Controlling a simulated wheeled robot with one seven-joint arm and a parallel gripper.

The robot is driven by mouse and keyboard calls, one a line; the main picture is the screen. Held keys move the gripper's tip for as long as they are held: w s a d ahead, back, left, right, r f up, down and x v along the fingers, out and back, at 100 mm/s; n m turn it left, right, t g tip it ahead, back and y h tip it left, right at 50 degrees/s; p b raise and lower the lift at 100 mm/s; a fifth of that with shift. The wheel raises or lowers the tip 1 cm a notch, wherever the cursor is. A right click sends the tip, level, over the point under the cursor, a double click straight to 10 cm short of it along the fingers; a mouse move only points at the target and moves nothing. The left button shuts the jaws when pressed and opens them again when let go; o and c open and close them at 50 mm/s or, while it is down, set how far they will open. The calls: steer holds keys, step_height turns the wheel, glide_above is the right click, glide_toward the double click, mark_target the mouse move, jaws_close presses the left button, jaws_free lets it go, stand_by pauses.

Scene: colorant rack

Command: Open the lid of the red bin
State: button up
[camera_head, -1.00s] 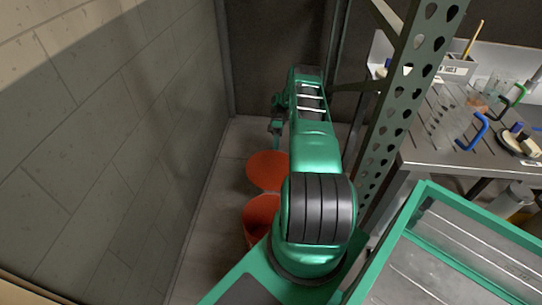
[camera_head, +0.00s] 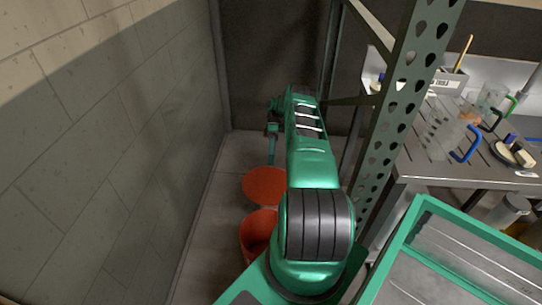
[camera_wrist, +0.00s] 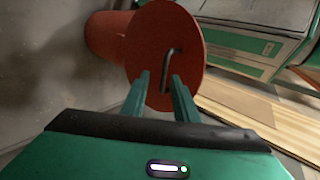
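The red bin (camera_head: 257,238) stands on the floor by the wall in the head view, partly hidden by my arm. Its mouth shows open. Its round red lid (camera_head: 264,186) is swung away from the mouth, beyond the bin's far side. In the wrist view, the lid (camera_wrist: 190,45) shows face-on with a dark bent handle (camera_wrist: 167,66), and the bin body (camera_wrist: 104,36) is behind it to the left. My gripper (camera_wrist: 160,76) is open, its two fingers apart in front of the lid, with the handle seen between them. Whether they touch the lid is unclear.
A tiled wall (camera_head: 110,130) runs close along the left. A perforated rack post (camera_head: 405,95) stands right of my arm. A metal workbench (camera_head: 450,165) with tools and glassware is at the right. Some bare floor (camera_head: 212,215) lies between wall and bin.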

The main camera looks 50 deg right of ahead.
steer(key=shift+v, duration=1.35)
